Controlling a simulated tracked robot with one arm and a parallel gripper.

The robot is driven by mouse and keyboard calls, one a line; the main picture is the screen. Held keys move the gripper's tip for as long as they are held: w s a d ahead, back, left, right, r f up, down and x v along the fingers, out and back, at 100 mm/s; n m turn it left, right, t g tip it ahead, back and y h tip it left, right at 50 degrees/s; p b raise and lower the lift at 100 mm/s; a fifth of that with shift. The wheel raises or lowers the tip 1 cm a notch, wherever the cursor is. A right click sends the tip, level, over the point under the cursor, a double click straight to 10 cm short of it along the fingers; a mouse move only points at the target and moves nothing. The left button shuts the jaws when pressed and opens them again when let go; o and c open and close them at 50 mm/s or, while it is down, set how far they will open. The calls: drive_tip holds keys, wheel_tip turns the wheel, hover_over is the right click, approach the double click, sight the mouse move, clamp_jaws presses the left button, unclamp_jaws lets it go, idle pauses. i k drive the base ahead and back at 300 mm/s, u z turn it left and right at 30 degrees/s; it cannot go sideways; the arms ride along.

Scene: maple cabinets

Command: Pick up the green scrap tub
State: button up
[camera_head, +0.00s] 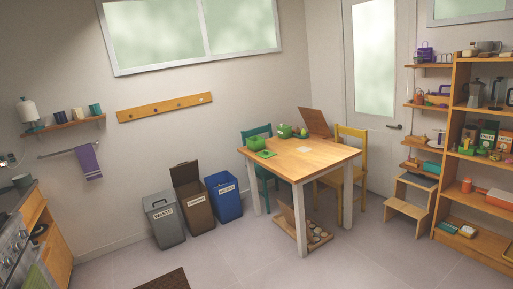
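A small green tub (284,131) stands at the back left of the wooden table (318,158), near the teal chair. It is small in the picture and I cannot read any label on it. Another green item (256,143) stands to its left, and a flat green piece lies just in front of that. I cannot tell for sure which green item is the scrap tub. My gripper is not in view, and the table is across the room from the camera.
Grey, brown and blue bins (223,197) stand left of the table; the brown one's lid is up. Teal (257,133) and yellow (350,145) chairs flank the table. An open crate (318,240) sits underneath. A step stool (411,203) and shelves are right. The front floor is mostly clear.

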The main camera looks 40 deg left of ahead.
sight(255, 143)
drive_tip(key=u, duration=1.45)
drive_tip(key=i, duration=1.85)
drive_tip(key=z, duration=0.3)
drive_tip(key=i, duration=2.9)
drive_tip(key=u, duration=0.05)
